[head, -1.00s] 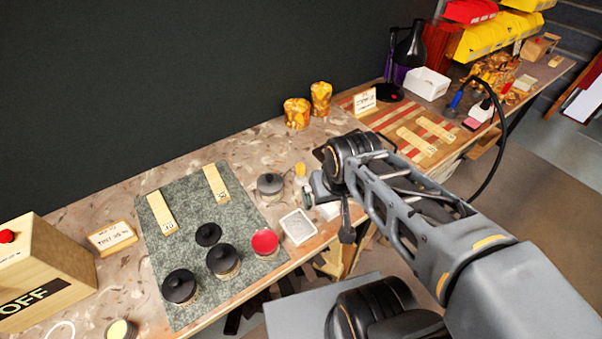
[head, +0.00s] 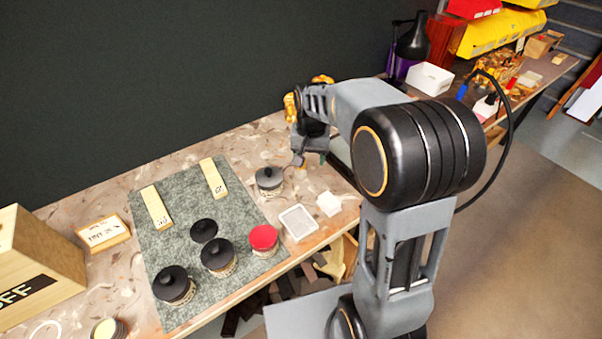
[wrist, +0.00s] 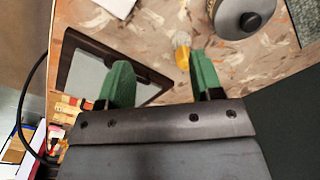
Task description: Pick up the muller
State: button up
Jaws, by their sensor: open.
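A small upright thing with a yellow-orange top (wrist: 182,40) stands on the bench in the wrist view, beyond the fingertips and roughly between them. It looks like the muller, but it is too small and blurred to be sure. In the head view it is mostly hidden by my gripper (head: 311,160). In the wrist view my gripper (wrist: 162,80) has its two green fingers apart with nothing between them. It is above the bench, short of the yellow-topped thing.
A grey-lidded jar (head: 269,178) stands close by; it also shows in the wrist view (wrist: 240,16). A dark-framed plate (wrist: 72,62) lies beside the left finger. A white tray (head: 299,222) and white block (head: 329,203) are near the front edge. Several lidded jars stand on the grey mat (head: 180,210).

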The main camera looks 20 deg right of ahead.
jog(key=w+r+m, duration=0.1)
jog(key=w+m, duration=0.7)
jog(key=w, duration=0.2)
jog(key=shift+m, duration=0.9)
jog(key=f, duration=0.8)
jog(key=f+b, duration=0.1)
jog(key=f, duration=0.4)
jog(key=shift+s, duration=0.3)
jog(key=shift+c, duration=0.3)
jog(key=c, duration=0.9)
